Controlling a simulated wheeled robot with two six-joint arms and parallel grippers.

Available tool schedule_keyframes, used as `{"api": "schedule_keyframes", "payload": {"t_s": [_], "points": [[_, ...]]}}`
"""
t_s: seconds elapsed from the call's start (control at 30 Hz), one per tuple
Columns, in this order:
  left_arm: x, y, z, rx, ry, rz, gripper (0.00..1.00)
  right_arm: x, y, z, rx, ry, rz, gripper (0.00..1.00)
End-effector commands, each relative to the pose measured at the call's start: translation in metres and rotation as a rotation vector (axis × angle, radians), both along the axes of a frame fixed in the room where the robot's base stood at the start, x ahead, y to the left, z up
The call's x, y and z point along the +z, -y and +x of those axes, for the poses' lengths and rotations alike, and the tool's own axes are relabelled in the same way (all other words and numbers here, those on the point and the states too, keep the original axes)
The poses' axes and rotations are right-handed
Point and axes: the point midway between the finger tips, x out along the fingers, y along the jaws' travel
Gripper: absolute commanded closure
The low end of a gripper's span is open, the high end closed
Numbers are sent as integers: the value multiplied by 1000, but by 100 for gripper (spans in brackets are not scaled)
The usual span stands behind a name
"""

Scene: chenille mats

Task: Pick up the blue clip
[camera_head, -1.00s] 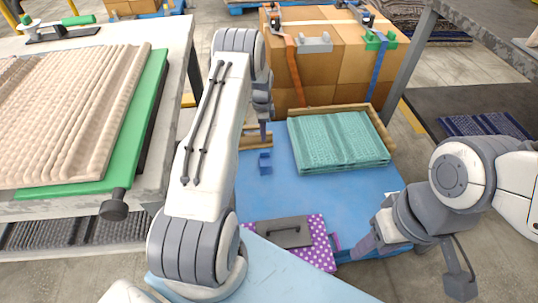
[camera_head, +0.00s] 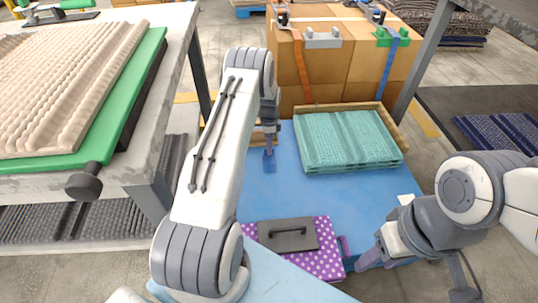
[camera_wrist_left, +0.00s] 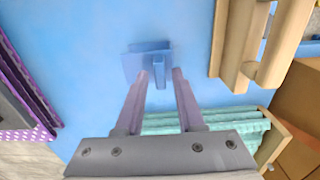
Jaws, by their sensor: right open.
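The blue clip (camera_head: 270,167) lies on the blue table (camera_head: 310,195), left of the teal mats. In the left wrist view the clip (camera_wrist_left: 147,61) lies just past my left fingertips, with its narrow tab pointing between them. My left gripper (camera_head: 269,152) points down over the clip. In the left wrist view its fingers (camera_wrist_left: 162,76) are apart, with a gap on each side of the tab. My right gripper (camera_head: 360,262) is open at the table's front right, away from the clip.
A stack of teal mats (camera_head: 348,142) lies in a wooden tray (camera_head: 392,124). Wooden pieces (camera_wrist_left: 250,45) lie close to the clip. A purple dotted mat (camera_head: 322,262) bears a grey plate with a handle (camera_head: 287,234). Cardboard boxes (camera_head: 345,65) stand behind.

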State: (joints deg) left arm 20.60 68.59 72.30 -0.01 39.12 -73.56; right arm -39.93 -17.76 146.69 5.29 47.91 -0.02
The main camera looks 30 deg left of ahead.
Motion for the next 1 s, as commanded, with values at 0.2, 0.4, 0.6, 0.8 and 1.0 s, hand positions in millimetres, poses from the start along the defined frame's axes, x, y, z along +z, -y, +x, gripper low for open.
{"api": "schedule_keyframes", "payload": {"t_s": [0.2, 0.4, 0.6, 0.8, 1.0], "points": [[-5, 0, 0, 0, 0, 0, 62, -3, 0, 0, 0, 0, 0, 50], [-5, 0, 0, 0, 0, 0, 76, -3, 0, 0, 0, 0, 0, 50], [-5, 0, 0, 0, 0, 0, 100, -3, 0, 0, 0, 0, 0, 50], [0, 0, 0, 0, 1, 1, 100, 1, 0, 0, 0, 0, 0, 50], [34, 0, 1, 0, 2, 0, 100, 28, 0, 0, 0, 0, 0, 50]]}}
